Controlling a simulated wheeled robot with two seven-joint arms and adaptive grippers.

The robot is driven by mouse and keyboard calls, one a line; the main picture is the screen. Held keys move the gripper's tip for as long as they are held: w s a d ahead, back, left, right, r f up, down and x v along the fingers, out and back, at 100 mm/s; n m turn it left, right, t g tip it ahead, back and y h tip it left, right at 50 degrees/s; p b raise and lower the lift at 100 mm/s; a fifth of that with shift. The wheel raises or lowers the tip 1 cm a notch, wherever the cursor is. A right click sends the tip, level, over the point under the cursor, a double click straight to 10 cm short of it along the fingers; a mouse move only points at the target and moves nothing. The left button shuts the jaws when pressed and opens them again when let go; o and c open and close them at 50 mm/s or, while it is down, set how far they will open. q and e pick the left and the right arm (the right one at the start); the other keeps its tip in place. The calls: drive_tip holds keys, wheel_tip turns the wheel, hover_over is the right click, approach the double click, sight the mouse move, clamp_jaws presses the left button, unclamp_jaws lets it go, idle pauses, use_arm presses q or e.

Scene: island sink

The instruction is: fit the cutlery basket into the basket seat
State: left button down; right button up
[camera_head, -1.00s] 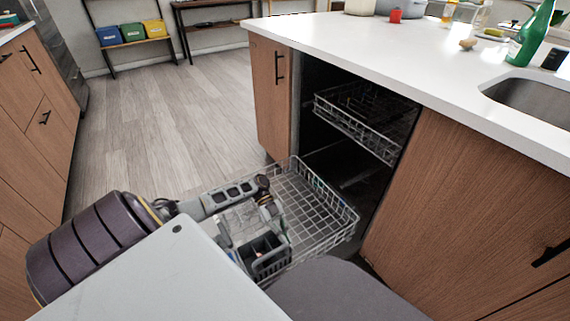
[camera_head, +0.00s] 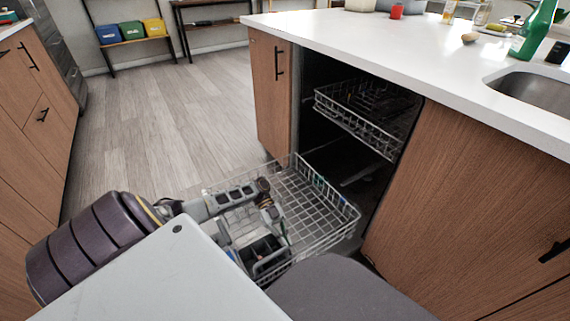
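The cutlery basket (camera_head: 264,254) is a dark grey box with open compartments, low in the middle of the head view. It is at the near left part of the pulled-out lower dishwasher rack (camera_head: 325,222), a wire rack. My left gripper (camera_head: 262,228) reaches over the rack from the left, and its end is right at the basket's far side. Its fingers are too small and covered to tell whether they grip the basket. I cannot make out the basket seat, nor whether the basket touches the rack floor. My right gripper is not in view.
The upper rack (camera_head: 360,120) sits partly out inside the dishwasher opening under the white counter (camera_head: 400,55). Wooden cabinet fronts (camera_head: 475,210) flank the opening. A green bottle (camera_head: 533,32) stands by the sink (camera_head: 535,90). Open floor (camera_head: 165,120) lies to the left.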

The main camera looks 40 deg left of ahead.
use_arm(q)
drive_tip(key=shift+f, duration=0.1)
idle(0.3)
drive_tip(key=c, duration=2.1)
unclamp_jaws()
drive_tip(key=o, duration=0.5)
drive_tip(key=shift+c, duration=0.2)
drive_tip(key=shift+w+a+r, duration=0.15)
drive_tip(key=shift+a+r, duration=0.1)
drive_tip(key=shift+a, duration=0.15)
drive_tip(key=v, duration=1.1)
drive_tip(key=shift+p, duration=0.3)
